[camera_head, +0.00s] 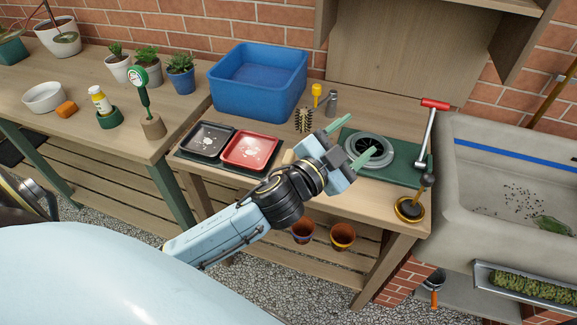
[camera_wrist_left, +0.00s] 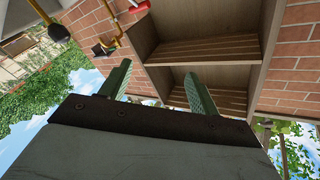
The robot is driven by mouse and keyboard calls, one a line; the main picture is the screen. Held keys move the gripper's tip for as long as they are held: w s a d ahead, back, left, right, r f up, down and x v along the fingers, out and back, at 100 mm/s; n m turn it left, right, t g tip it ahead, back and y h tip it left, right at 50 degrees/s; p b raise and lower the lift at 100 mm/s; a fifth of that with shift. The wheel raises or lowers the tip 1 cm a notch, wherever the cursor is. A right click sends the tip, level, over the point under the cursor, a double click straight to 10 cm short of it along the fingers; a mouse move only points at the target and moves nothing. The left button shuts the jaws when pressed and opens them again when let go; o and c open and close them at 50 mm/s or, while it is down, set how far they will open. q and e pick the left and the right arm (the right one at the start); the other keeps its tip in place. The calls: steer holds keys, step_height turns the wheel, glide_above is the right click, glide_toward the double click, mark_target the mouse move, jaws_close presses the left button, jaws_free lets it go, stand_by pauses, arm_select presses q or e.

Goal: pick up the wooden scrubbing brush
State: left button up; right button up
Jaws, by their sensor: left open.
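A small brush with dark bristles (camera_head: 303,120) stands on the wooden workbench in the head view, in front of the blue tub's right corner; it looks like the scrubbing brush. A pale wooden piece (camera_head: 289,157) shows beside my left wrist, partly hidden, and I cannot tell what it is. My left gripper (camera_head: 350,141) is open and empty, to the right of the bristled brush and above the bench. In the left wrist view its two green fingers (camera_wrist_left: 160,88) are apart with nothing between them. The brush is not in that view. My right gripper is not in view.
A blue tub (camera_head: 258,82), black tray (camera_head: 208,141) and red tray (camera_head: 250,150) lie left of the gripper. A grey round sieve (camera_head: 369,148) and a red-handled lever (camera_head: 430,125) stand right. A yellow-topped item (camera_head: 317,93) and a grey shaker (camera_head: 331,101) stand behind the brush.

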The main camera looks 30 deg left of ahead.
arm_select(q)
steer(key=d+r+m+g+h, duration=0.2)
steer(key=d+r+m+h, duration=0.5)
steer(key=m+h, duration=0.2)
steer(key=s+d+m+g+h, duration=0.1)
steer(key=d+m+g+h, duration=0.25)
steer(key=m, duration=0.25)
steer(key=m+g+y, duration=0.8)
steer(key=g+y, duration=0.5)
steer(key=y, duration=0.4)
glide_above(286, 155)
step_height(286, 155, down, 10)
steer(key=shift+r, duration=0.1)
step_height(286, 155, down, 7)
steer(key=shift+a+b, duration=0.1)
steer(key=shift+b, duration=0.3)
steer(key=shift+f, duration=0.7)
steer(key=f, duration=0.5)
steer(key=shift+w+d+b, duration=0.1)
steer(key=shift+d+b, duration=0.25)
steer(key=shift+r, duration=0.1)
steer(key=c, duration=1.1)
step_height(286, 155, up, 9)
steer(key=shift+r+p, duration=0.1)
steer(key=shift+p, duration=0.5)
steer(key=shift+r, duration=0.4)
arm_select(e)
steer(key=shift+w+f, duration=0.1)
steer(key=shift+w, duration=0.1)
